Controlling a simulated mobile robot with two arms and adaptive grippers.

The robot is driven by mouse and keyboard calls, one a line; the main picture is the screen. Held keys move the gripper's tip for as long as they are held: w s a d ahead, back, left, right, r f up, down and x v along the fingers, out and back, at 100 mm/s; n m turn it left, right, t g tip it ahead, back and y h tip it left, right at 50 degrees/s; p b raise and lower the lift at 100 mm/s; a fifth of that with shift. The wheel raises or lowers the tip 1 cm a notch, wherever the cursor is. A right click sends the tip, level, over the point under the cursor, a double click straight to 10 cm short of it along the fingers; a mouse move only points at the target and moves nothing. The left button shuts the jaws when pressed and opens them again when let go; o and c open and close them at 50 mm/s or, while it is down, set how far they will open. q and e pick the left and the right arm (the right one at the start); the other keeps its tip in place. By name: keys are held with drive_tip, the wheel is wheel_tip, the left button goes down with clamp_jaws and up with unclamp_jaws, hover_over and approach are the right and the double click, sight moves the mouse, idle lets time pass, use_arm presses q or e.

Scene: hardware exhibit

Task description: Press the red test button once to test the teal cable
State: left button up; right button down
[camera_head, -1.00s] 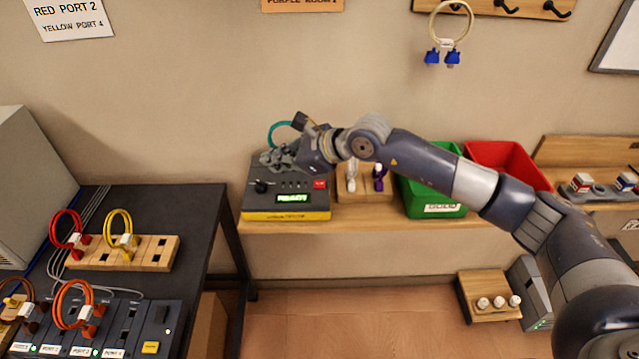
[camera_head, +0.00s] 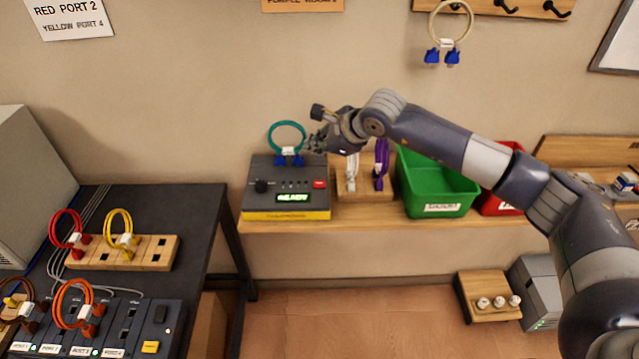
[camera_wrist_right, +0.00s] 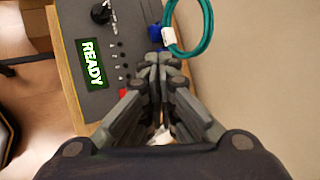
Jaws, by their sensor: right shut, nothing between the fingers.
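The tester box (camera_head: 257,202) sits on the wooden shelf, dark grey with a yellow front strip. Its green display (camera_head: 293,198) reads READY in the right wrist view (camera_wrist_right: 91,64). The red test button (camera_head: 319,184) is at the box's right side; in the wrist view it shows partly (camera_wrist_right: 124,93) beside my fingers. The teal cable (camera_head: 287,124) stands looped at the back of the box with its blue plugs (camera_head: 289,160) at the sockets. My right gripper (camera_head: 316,143) is shut and empty, above the box's back right part, apart from the button. My left gripper is not in view.
A wooden block with white and purple cables (camera_head: 381,165) stands right of the tester. A green bin (camera_head: 436,184) and a red bin (camera_head: 503,203) are further right, under my right arm. A dark table (camera_head: 200,215) with cables is at left.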

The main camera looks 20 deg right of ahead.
drive_tip(key=b, duration=0.3)
hover_over(318, 185)
wheel_tip(318, 185, down, 7)
drive_tip(key=shift+f, duration=0.15)
drive_tip(key=shift+a+f+b, duration=0.1)
drive_tip(key=shift+f+b, duration=0.45)
drive_tip(key=shift+f, duration=0.05)
drive_tip(key=shift+r, duration=0.1)
idle(0.6)
drive_tip(key=shift+f+b, duration=0.4)
drive_tip(key=shift+b, duration=0.25)
drive_tip(key=shift+s+f+b, duration=0.1)
drive_tip(key=shift+f+b, duration=0.4)
drive_tip(key=shift+b, duration=0.1)
idle(0.5)
drive_tip(key=shift+r, duration=0.9)
